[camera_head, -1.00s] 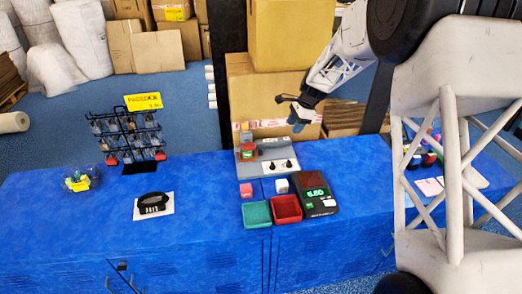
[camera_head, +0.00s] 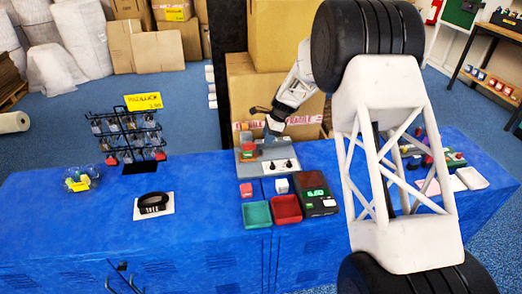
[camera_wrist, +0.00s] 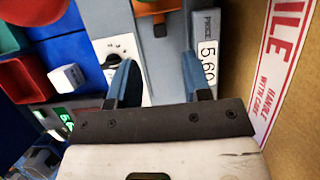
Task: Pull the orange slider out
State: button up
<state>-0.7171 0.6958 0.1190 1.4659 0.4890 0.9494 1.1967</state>
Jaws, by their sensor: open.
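The orange slider (camera_head: 246,137) shows as a small orange part at the left of the grey control panel (camera_head: 262,167) in the head view. In the wrist view, an orange part (camera_wrist: 157,7) is cut off by the top edge, beyond my fingertips. My gripper (camera_head: 274,127) is above the back of the panel, to the right of the slider. In the wrist view my gripper (camera_wrist: 158,62) has its two blue fingers apart, with nothing between them. A white dial plate (camera_wrist: 118,48) is beside the left finger.
A red tray (camera_head: 287,210), a green tray (camera_head: 257,215) and a black scale (camera_head: 317,200) stand in front of the panel. A cardboard box (camera_head: 240,95) rises behind the panel.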

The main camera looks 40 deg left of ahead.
aim_at(261, 150)
jog(key=shift+f, duration=0.1)
jog(key=shift+x, duration=3.8)
grip_shut()
